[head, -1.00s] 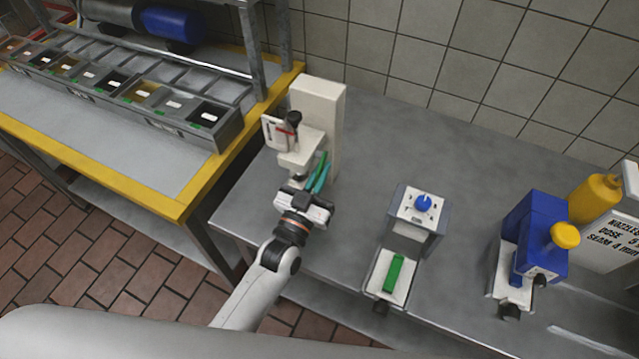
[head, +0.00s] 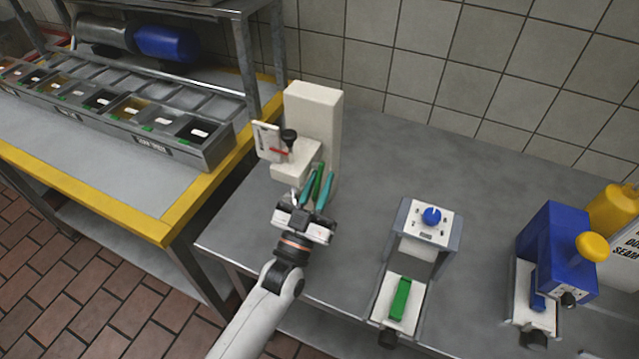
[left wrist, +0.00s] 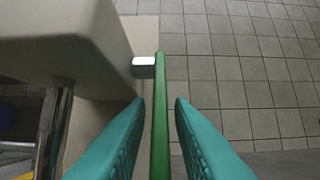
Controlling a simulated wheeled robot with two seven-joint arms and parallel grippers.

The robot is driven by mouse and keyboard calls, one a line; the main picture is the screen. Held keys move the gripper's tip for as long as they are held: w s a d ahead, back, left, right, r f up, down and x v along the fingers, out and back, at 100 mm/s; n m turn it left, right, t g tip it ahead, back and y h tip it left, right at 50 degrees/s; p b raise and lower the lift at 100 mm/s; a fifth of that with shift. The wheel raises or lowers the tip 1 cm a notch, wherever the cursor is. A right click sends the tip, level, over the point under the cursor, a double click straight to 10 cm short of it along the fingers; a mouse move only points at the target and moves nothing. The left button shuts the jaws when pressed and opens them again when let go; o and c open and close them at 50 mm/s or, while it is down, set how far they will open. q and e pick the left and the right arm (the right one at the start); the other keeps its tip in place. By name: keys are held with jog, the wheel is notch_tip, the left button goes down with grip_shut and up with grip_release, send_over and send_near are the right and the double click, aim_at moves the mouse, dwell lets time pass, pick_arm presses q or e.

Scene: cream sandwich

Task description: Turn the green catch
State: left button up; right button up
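The green catch (head: 317,183) is a thin green bar at the side of a tall cream-white machine (head: 322,125), beside a small light block on it. My left gripper (head: 318,185) has teal fingers, one on each side of the catch. In the left wrist view the green catch (left wrist: 161,118) runs upright between the two open fingertips (left wrist: 160,104), with a gap showing on both sides. The catch's lower end runs out of the bottom of that view. My right gripper is not in view.
A grey device with a blue knob (head: 431,216) and a green block (head: 400,298) stands to the right on the grey counter (head: 365,190). A blue machine (head: 556,247) stands further right. A yellow-edged table with a bin row (head: 180,150) is at the left.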

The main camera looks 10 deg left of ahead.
pick_arm(q)
jog(key=shift+o, duration=0.5)
jog(key=shift+s+f, duration=0.1)
jog(key=shift+s+f, duration=0.2)
jog(key=b+v, duration=0.3)
jog(key=v, duration=0.8)
jog(key=shift+s+a, duration=0.1)
